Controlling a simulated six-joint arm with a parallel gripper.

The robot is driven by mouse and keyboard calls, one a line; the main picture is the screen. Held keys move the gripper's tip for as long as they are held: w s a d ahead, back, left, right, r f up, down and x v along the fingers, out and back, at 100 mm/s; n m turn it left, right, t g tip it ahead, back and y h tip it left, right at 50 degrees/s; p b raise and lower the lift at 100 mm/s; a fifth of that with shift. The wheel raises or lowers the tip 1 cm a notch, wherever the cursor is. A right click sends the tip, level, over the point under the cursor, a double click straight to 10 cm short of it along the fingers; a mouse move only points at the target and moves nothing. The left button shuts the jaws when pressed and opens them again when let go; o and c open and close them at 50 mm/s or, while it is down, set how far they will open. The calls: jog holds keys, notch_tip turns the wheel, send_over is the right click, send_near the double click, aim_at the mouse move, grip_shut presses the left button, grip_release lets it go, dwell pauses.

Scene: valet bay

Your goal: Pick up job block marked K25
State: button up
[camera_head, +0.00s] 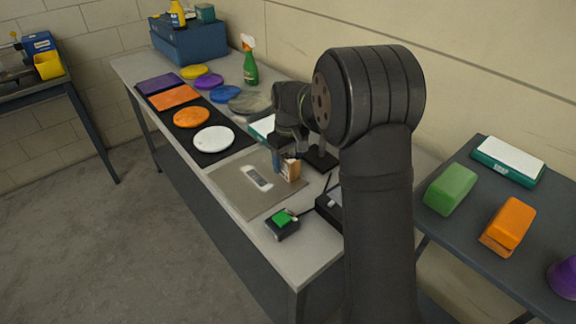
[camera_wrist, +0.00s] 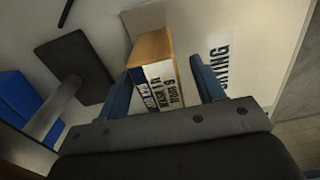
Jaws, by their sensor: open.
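The job block (camera_head: 291,170) is a small wood-coloured block standing at the right edge of the grey-beige mat (camera_head: 226,183) on the bench. In the wrist view the block (camera_wrist: 153,49) shows a white label with dark print on one face. The print is partly legible, with "from 9" on its lowest line; I cannot surely read K25. My gripper (camera_wrist: 165,82) has its two blue fingers apart, one on each side of the block, with visible gaps. In the head view my gripper (camera_head: 283,159) is low at the block, partly hidden by my arm.
A black stand (camera_head: 320,158) is close behind the block. A black box with a green top (camera_head: 283,222) sits near the bench front. Coloured pads (camera_head: 213,139) and a green spray bottle (camera_head: 250,66) are farther back. A side table (camera_head: 467,214) holds green and orange blocks.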

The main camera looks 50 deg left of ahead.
notch_tip(320, 180, down, 2)
jog(key=shift+f, duration=0.15)
jog(key=c, duration=1)
jog(key=shift+c, duration=0.6)
